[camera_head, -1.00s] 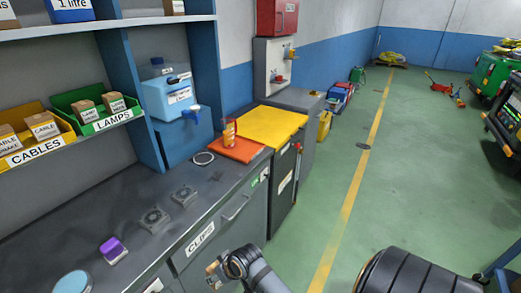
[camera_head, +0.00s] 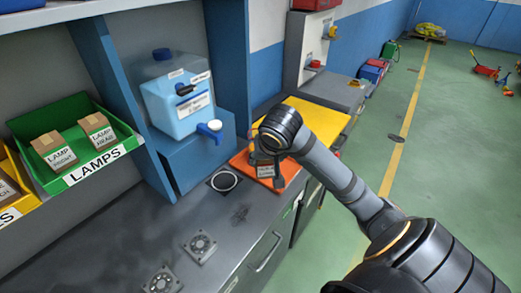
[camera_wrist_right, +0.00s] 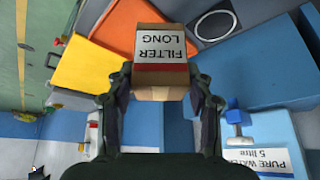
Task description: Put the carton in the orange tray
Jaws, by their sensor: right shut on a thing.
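The carton, a small brown box labelled FILTER LONG (camera_wrist_right: 161,48), is held between the two fingers of my right gripper (camera_wrist_right: 162,80). In the head view the carton (camera_head: 265,171) is over the orange tray (camera_head: 241,160), under my right wrist. I cannot tell whether it touches the tray. The tray also shows behind the carton in the wrist view (camera_wrist_right: 112,25). My right gripper (camera_head: 266,168) is partly hidden by its own wrist in the head view. My left gripper is not in view.
A blue water container (camera_head: 178,95) with a tap stands left of the tray. A yellow surface (camera_head: 318,118) lies beyond the tray. A green LAMPS bin (camera_head: 112,162) is at left.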

